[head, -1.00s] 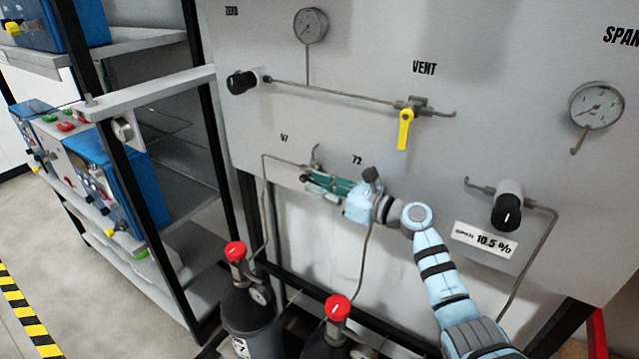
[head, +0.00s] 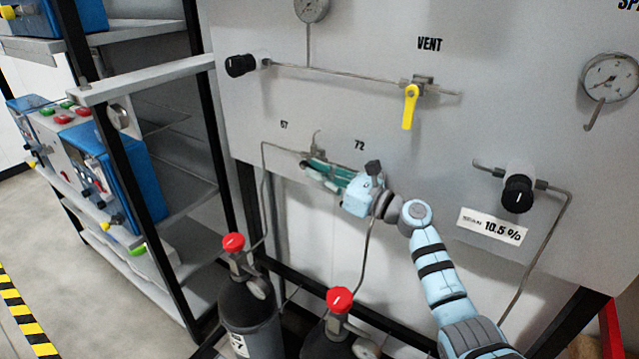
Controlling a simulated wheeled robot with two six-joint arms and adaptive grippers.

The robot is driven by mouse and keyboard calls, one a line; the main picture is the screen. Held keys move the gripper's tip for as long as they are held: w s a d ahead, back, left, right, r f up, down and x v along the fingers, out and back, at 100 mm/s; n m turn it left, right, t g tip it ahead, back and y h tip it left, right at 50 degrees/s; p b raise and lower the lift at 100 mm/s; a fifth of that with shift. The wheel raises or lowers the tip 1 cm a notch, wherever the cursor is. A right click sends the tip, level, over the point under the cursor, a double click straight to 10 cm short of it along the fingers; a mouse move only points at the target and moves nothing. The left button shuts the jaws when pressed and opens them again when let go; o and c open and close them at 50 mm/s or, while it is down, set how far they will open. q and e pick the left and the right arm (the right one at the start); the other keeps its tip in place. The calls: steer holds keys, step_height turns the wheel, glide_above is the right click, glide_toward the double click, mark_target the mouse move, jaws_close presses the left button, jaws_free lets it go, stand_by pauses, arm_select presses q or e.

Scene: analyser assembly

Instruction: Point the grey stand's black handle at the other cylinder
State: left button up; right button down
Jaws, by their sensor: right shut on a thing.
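The grey stand is the large upright panel (head: 330,105). Its low valve (head: 317,138) sits between the labels 57 and 72, with thin pipes running down from it. My right gripper (head: 318,172) is shut on the black handle at this valve. The green fingers and pale blue gripper body cover the handle, so I cannot tell which way it points. Two dark cylinders with red caps stand below: the left cylinder (head: 248,306), with a label ending in 7, and the right cylinder (head: 318,343), partly cut off by the frame's bottom edge. My left gripper is not in view.
A yellow vent lever (head: 410,106) hangs down above my arm. A black knob (head: 241,65) is at upper left, and another black knob (head: 517,194) is right of my arm. A shelf rack (head: 150,88) with blue boxes stands at left. A gauge (head: 610,77) is upper right.

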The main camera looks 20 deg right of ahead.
steer(key=c, duration=2)
jaws_free()
steer(key=shift+d, duration=0.1)
steer(key=v, duration=1.2)
steer(key=shift+f, duration=0.1)
